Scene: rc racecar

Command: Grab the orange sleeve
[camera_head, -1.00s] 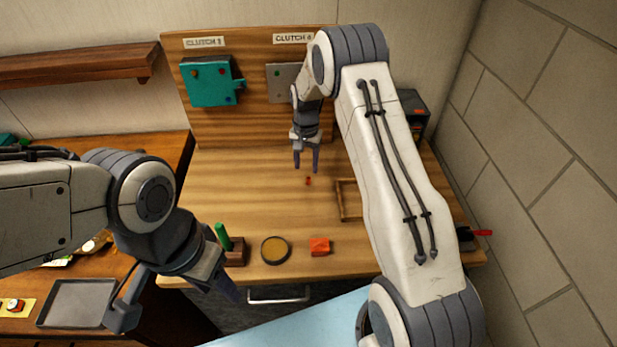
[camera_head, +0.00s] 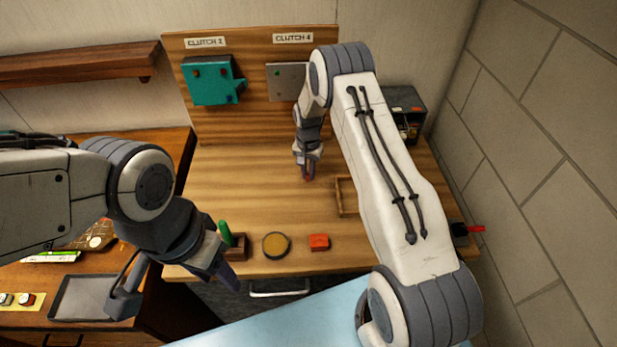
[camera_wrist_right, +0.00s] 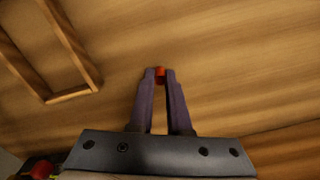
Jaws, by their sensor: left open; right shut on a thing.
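A small orange-red sleeve (camera_wrist_right: 160,75) sits between the fingertips of my right gripper (camera_wrist_right: 160,78) in the right wrist view, close to the wooden bench top. In the head view my right gripper (camera_head: 307,174) points down at the middle of the bench, and the sleeve (camera_head: 308,179) shows as a small red spot at its tips. The right gripper is shut on the sleeve. I cannot tell whether the sleeve still touches the bench. My left gripper (camera_head: 180,290) is open and empty at the lower left, in front of the bench's left corner.
On the bench (camera_head: 240,190) are a wooden frame (camera_head: 340,197), an orange-red block (camera_head: 318,242), a round tin (camera_head: 276,245) and a green-handled item (camera_head: 225,233) in a wooden holder. A teal housing (camera_head: 210,82) hangs on the back board. A dark box (camera_head: 405,105) stands at right.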

